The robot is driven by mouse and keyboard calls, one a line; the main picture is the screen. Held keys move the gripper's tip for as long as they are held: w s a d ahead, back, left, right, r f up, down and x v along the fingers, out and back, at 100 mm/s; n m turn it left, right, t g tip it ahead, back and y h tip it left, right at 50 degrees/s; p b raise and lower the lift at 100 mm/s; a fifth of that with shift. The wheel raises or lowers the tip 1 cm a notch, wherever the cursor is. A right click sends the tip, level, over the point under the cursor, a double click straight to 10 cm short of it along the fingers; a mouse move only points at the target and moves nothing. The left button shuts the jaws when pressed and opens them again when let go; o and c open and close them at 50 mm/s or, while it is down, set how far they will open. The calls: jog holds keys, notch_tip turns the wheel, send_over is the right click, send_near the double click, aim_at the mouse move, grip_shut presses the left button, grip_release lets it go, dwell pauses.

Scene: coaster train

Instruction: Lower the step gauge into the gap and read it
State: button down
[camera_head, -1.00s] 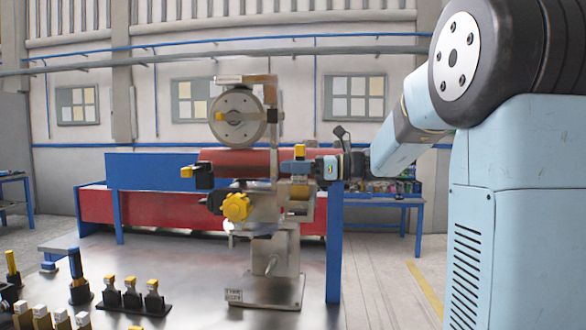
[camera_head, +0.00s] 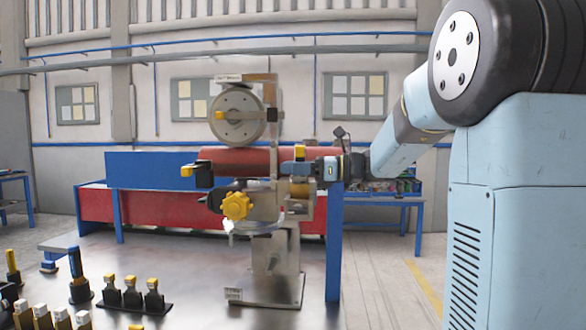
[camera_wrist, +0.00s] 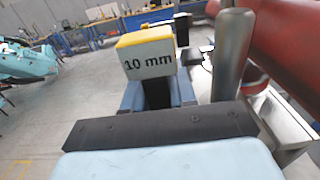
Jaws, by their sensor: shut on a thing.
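The step gauge shows as a yellow-capped block marked "10 mm" (camera_wrist: 148,62) in the wrist view. Its cap also shows in the head view (camera_head: 299,152). My gripper (camera_wrist: 158,95) is shut on it, with a blue-grey finger on each side and the label facing the wrist camera. In the head view my gripper (camera_head: 300,168) is at the right of the test stand (camera_head: 268,262), in front of the right end of the red tube (camera_head: 232,160). A grey wheel (camera_head: 237,115) sits above the tube. The gap and the gauge's lower end are hidden; I cannot tell whether the gauge is inside.
A yellow knob (camera_head: 236,206) sticks out below the tube. A blue post (camera_head: 334,240) stands right of the stand. Several yellow-topped blocks (camera_head: 131,297) stand at the front left of the metal table. A metal cylinder (camera_wrist: 232,55) is close right of the gauge in the wrist view.

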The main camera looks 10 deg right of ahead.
jog(key=shift+f, duration=0.5)
dwell(0.7)
jog(key=shift+s+f, duration=0.15)
jog(key=shift+f, duration=0.1)
dwell(1.8)
jog(key=shift+a+r, duration=0.1)
notch_tip(320, 180, up, 12)
dwell(2.5)
dwell(1.1)
